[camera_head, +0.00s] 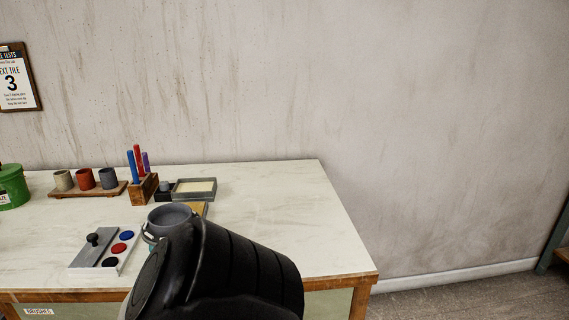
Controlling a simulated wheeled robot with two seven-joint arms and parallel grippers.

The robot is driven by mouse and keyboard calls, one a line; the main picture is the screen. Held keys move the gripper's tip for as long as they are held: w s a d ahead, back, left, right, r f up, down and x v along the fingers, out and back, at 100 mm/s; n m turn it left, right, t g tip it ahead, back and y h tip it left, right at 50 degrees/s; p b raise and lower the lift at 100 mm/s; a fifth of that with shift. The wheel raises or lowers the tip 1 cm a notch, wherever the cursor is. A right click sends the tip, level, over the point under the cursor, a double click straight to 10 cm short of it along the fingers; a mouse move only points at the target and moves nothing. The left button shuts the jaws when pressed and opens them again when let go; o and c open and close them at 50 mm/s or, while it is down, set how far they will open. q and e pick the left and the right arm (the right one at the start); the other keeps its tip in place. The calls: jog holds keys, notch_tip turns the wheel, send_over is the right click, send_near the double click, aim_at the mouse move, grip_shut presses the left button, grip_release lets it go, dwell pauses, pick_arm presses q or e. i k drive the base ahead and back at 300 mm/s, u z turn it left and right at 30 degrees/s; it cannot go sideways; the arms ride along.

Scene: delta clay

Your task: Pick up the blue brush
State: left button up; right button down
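A wooden holder (144,190) stands on the table's back half with several upright coloured sticks in it. One is blue (131,167), one red (138,160) and one purple (146,162). Only their upper parts show, so I cannot tell whether the blue one is the brush. A label reading "BRUSHES" (38,311) is on the table's front at the lower left. A black link of my own arm fills the bottom middle and hides part of the table. Neither gripper shows.
The table's right side is clear.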

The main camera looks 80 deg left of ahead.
aim_at(132, 161)
jog(key=z, duration=0.3)
jog(key=k, duration=1.75)
jog(key=u, duration=1.15)
